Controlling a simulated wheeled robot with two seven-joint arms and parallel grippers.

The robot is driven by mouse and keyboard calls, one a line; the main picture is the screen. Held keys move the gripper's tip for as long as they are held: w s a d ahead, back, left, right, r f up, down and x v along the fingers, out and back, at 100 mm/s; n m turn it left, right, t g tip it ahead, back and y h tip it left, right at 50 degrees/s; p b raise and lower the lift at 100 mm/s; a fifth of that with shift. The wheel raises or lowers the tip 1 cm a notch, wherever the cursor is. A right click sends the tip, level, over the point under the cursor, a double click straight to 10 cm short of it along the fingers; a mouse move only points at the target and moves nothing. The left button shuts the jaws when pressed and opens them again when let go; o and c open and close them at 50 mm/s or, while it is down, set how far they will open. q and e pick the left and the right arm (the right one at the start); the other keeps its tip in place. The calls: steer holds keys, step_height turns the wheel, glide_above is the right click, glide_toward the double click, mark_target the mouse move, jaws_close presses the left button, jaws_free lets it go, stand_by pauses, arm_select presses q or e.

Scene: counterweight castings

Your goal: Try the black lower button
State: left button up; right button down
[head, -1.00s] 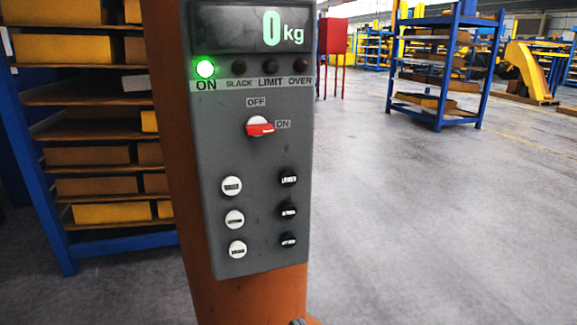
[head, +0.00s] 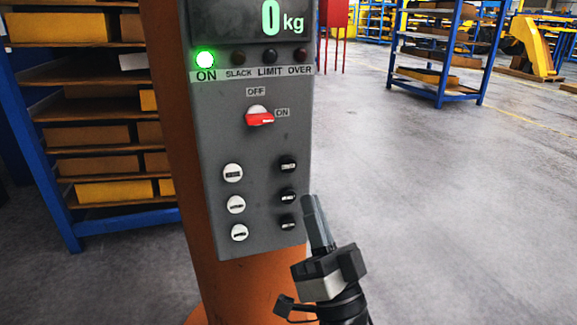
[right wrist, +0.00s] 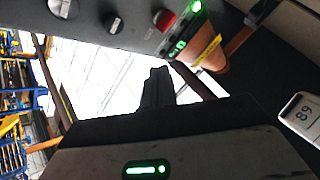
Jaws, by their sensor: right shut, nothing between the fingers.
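A grey control panel (head: 225,130) is mounted on an orange column. Its right-hand column has three black buttons: top (head: 287,163), middle (head: 287,195) and bottom (head: 287,222). Their labels are too small to read surely, so I cannot tell which one says lower. My right gripper (head: 310,203) is shut and empty, its tips pointing up beside the panel's lower right edge, right of the middle and bottom black buttons. I cannot tell whether it touches the panel. In the right wrist view, its fingers (right wrist: 157,88) stand below the panel. My left gripper is out of view.
Three white buttons (head: 233,173) form the panel's left column. A red rotary switch (head: 259,118) points to ON, the green ON lamp (head: 204,60) is lit, and the display (head: 280,17) reads 0 kg. A blue rack (head: 62,215) with boxes stands left. Open floor lies right.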

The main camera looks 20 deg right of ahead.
mark_target(287, 164)
arm_select(q)
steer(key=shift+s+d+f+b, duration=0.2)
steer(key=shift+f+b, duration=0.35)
steer(key=shift+b, duration=0.55)
arm_select(e)
steer(key=w, duration=0.8)
steer(key=shift+a, duration=0.15)
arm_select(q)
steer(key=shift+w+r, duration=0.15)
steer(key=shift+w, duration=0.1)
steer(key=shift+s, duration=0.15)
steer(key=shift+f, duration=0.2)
arm_select(e)
steer(key=shift+w, duration=0.15)
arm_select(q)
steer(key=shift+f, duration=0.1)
arm_select(e)
steer(key=shift+w, duration=0.3)
